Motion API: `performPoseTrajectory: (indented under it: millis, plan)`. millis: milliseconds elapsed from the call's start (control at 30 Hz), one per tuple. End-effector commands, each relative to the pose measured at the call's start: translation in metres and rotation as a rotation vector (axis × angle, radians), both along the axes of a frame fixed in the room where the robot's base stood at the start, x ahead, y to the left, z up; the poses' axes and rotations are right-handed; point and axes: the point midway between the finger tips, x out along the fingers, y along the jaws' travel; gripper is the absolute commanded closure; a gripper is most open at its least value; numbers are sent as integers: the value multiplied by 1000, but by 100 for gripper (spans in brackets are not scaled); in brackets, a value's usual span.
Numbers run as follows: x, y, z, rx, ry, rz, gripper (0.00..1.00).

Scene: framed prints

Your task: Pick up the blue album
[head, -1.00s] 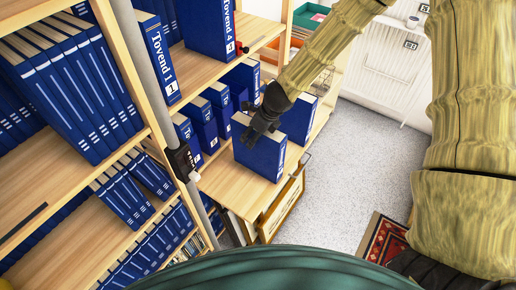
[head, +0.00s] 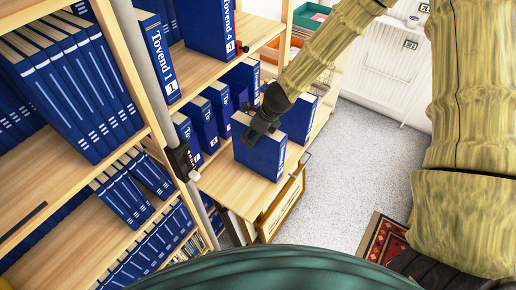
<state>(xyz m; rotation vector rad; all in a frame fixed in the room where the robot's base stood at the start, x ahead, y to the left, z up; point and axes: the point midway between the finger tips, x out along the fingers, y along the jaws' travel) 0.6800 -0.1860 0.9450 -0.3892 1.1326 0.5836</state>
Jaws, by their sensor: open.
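A blue album (head: 262,157) stands upright near the front edge of a light wooden shelf (head: 238,192), apart from the row of albums behind it. My gripper (head: 255,136) is black and is at the album's top left part, in front of its upper face. The gripper is open. Its fingers are small and dark here, and I cannot tell whether they touch the album or straddle its edge.
Several more blue albums (head: 204,124) stand behind on the same shelf. Shelves at left hold many blue binders (head: 75,85). A grey post (head: 152,70) rises at the left. Framed prints (head: 283,207) lean below the shelf. Grey floor (head: 355,165) at right is open, with a red rug (head: 384,240).

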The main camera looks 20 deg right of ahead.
Motion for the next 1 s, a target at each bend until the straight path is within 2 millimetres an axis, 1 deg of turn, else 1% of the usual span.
performPoseTrajectory:
  millis: [67, 100, 167, 200, 367, 400, 467, 833, 1000]
  plan:
    - [0, 0, 0, 0, 0, 0, 32]
    - [0, 0, 0, 0, 0, 0, 36]
    - [0, 0, 0, 0, 0, 0, 47]
    - [0, 0, 0, 0, 0, 0, 54]
    - [0, 0, 0, 0, 0, 0, 83]
    - [0, 0, 0, 0, 0, 0, 90]
    - [0, 0, 0, 0, 0, 0, 100]
    - [1, 0, 1, 0, -1, 0, 100]
    - [1, 0, 8, -1, -3, 0, 100]
